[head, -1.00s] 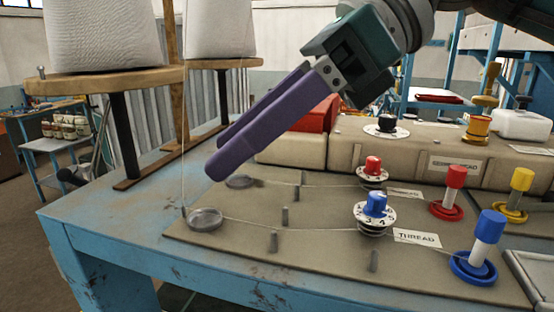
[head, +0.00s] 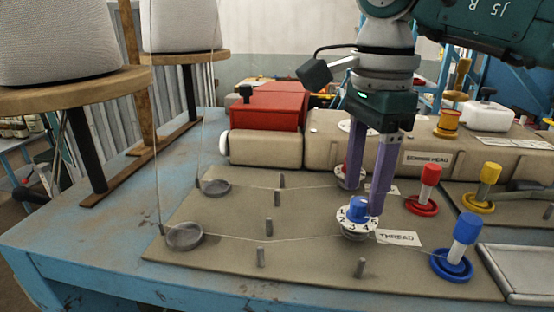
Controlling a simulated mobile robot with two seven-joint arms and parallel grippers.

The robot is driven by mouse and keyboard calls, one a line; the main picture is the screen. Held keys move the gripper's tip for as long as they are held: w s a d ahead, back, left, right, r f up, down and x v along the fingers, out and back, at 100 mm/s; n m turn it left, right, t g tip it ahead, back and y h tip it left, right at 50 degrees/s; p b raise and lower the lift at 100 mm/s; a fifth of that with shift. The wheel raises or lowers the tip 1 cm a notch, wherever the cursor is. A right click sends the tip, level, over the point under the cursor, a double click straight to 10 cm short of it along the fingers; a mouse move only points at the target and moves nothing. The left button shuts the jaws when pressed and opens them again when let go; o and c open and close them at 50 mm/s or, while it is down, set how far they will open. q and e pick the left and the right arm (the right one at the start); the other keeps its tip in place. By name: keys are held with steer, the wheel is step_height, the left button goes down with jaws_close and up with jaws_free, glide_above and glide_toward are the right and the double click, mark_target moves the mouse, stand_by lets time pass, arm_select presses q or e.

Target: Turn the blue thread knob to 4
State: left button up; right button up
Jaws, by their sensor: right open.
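The blue thread knob (head: 357,210) stands on a white numbered dial (head: 352,225) on the grey-brown plate, left of the THREAD label (head: 398,238). The digits are small; which one is set I cannot tell. My right gripper (head: 364,198) points down at the knob with its purple fingers open. One finger is close at the knob's right side. The other is behind it, partly in front of the red-knob dial (head: 347,183). Whether either finger touches the blue knob I cannot tell. My left gripper is not in view.
A blue-capped post (head: 464,230) stands to the right, with red (head: 430,175) and yellow (head: 489,173) posts behind it. Short grey pins (head: 361,267) and thin threads cross the plate. The beige machine head (head: 420,145) lies behind.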

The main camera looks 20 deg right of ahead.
steer(key=shift+f, duration=0.9)
jaws_close()
